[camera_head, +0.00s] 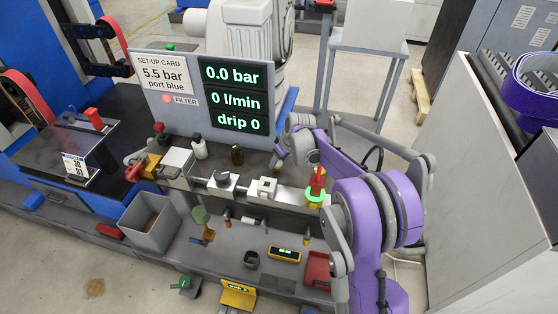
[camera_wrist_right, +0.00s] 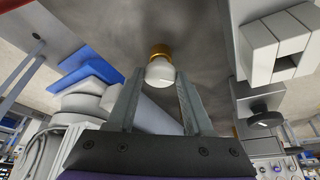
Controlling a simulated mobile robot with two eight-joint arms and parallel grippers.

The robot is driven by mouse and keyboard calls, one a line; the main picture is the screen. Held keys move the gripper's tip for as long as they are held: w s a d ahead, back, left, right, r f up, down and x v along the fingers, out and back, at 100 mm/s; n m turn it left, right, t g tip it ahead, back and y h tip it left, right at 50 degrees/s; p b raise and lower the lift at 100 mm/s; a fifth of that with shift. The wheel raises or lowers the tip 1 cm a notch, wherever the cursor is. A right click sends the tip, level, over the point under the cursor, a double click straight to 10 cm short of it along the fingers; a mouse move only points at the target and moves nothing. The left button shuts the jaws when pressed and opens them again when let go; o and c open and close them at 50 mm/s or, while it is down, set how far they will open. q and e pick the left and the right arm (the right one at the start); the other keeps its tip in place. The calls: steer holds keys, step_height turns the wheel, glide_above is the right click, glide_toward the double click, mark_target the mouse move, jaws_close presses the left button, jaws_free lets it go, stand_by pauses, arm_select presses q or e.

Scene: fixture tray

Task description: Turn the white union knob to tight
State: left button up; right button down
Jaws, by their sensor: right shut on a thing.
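In the right wrist view, the white union knob (camera_wrist_right: 160,72) sits between the fingertips of my right gripper (camera_wrist_right: 160,82), with a brass collar (camera_wrist_right: 160,50) beyond it. The fingers are shut on the knob, one on each side. In the head view, my purple right arm reaches in from the right to the back of the fixture rail (camera_head: 292,197); its fingertips and the knob cannot be made out there. Whether the knob is tight cannot be told. My left gripper is not in view.
The display (camera_head: 233,92) reads 0.0 bar, 0 l/min, drip 0. A set-up card (camera_head: 163,75) says 5.5 bar, port blue. A red handle (camera_head: 318,180) stands over a glowing green ring (camera_head: 315,197). A white block (camera_head: 263,188) and a grey bin (camera_head: 150,222) are nearby.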

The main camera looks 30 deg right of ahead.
steer(key=m, duration=0.1)
steer(key=m+h, duration=0.1)
steer(key=m+b, duration=0.1)
steer(key=m, duration=0.1)
steer(key=shift+a+h, duration=0.25)
steer(key=shift+h, duration=0.05)
steer(key=shift+a+m+h+b, duration=0.15)
steer(key=shift+m+h, duration=0.25)
steer(key=shift+m, duration=0.75)
steer(key=shift+m+h+b, duration=0.15)
steer(key=shift+m+h, duration=0.25)
steer(key=shift+m, duration=0.75)
steer(key=shift+c, duration=1.5)
jaws_free()
steer(key=v, duration=1)
steer(key=shift+a+r+p, duration=0.15)
steer(key=shift+r+p, duration=0.15)
steer(key=shift+r, duration=0.1)
